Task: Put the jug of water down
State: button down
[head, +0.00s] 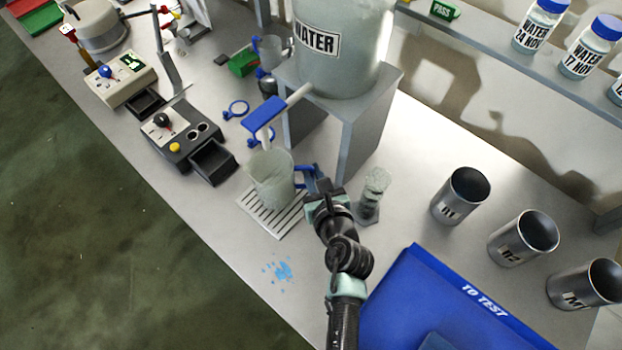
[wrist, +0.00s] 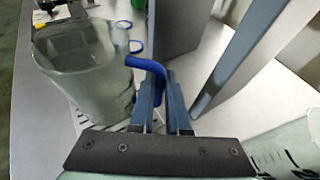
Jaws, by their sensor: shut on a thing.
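The jug of water (head: 271,178) is a clear, greyish jug with a blue handle. In the head view it is at or just above the white slatted drip tray (head: 283,222), under the tap of the water tank; I cannot tell whether it touches the tray. My gripper (head: 318,184) is on the jug's right side, shut on the blue handle. In the wrist view the jug (wrist: 88,68) is at the left, looking upright or nearly so, and my gripper's fingers (wrist: 165,105) close around its blue handle (wrist: 148,66). The jug's base is partly hidden there.
The water tank (head: 343,60) stands on a grey stand (head: 362,115) behind the jug. A small glass cylinder (head: 373,190) stands close right of my gripper. Blue spill marks (head: 283,270) lie in front. A blue tray (head: 412,290) and steel beakers (head: 461,196) are to the right.

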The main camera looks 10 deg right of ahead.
jog(key=shift+f, duration=1.05)
jog(key=shift+f+b, duration=0.15)
jog(key=shift+b, duration=0.15)
jog(key=c, duration=0.9)
grip_release()
